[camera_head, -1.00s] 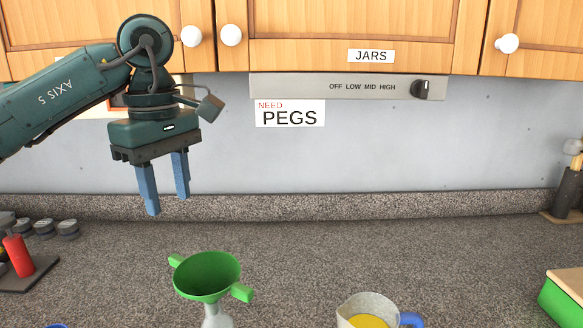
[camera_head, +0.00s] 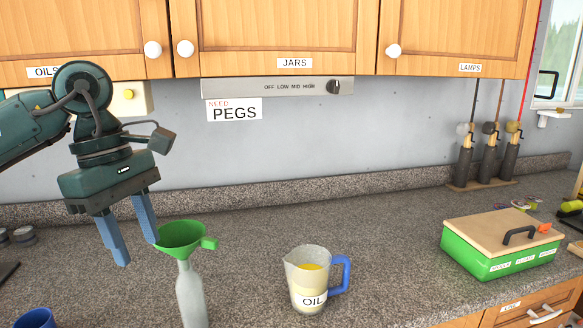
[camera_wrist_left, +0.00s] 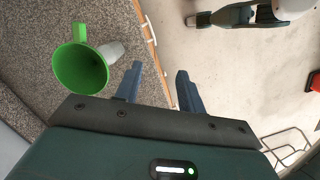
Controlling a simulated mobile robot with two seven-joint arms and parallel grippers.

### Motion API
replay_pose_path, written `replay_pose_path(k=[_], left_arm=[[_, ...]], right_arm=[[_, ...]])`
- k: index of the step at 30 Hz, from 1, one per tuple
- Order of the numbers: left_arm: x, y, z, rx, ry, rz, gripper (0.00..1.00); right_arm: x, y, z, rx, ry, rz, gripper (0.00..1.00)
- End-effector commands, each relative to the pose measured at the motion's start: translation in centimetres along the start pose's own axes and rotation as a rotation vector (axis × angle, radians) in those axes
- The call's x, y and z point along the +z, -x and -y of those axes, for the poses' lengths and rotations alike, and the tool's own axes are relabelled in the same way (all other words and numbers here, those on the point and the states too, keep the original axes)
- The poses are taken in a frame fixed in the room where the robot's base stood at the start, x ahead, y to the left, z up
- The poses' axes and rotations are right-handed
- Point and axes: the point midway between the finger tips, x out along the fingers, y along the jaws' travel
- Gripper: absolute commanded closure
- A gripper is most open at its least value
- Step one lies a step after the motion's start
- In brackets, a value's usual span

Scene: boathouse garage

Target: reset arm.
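My left gripper (camera_head: 137,251) is in the left of the head view, its two blue fingers pointing down and spread apart with nothing between them. It is open. In the left wrist view its fingers (camera_wrist_left: 159,80) are also apart and empty. A green funnel (camera_head: 182,236) sits in the neck of a grey-white bottle (camera_head: 190,295), close to the right of the fingers. The funnel also shows in the left wrist view (camera_wrist_left: 80,68), left of the fingers. A teal arm part with a finger-like end (camera_wrist_left: 205,18), apparently my right gripper, is at that view's top; its opening is unclear.
An oil jug (camera_head: 308,281) with a blue handle stands right of the bottle. A green box (camera_head: 485,262) with a wooden lid is farther right. A blue cup (camera_head: 36,318) is at the lower left. Cabinets (camera_head: 280,38) hang above. Counter between jug and box is clear.

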Motion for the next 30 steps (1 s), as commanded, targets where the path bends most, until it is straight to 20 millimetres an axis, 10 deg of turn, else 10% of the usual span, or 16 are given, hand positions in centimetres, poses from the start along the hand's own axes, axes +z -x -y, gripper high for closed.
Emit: replay_pose_path(k=[10,18,23,30], left_arm=[[12.8,-9.5,-1.1,-0.161,0.079,0.625,0.61],[21.5,-10.8,-1.3,-0.443,0.455,1.302,0.61],[22.0,-10.7,-3.2,-0.656,0.806,1.662,0.61],[16.4,-15.3,-6.6,-1.009,1.493,2.095,0.61]], right_arm=[[-1.2,-0.2,-0.3,0.006,0.002,-0.025,0.64],[-0.9,-0.1,-0.1,0.005,-0.006,-0.02,0.64],[-0.5,0.0,0.0,0.004,-0.01,-0.011,0.64],[0.0,0.0,0.1,0.002,-0.011,-0.001,0.64]])
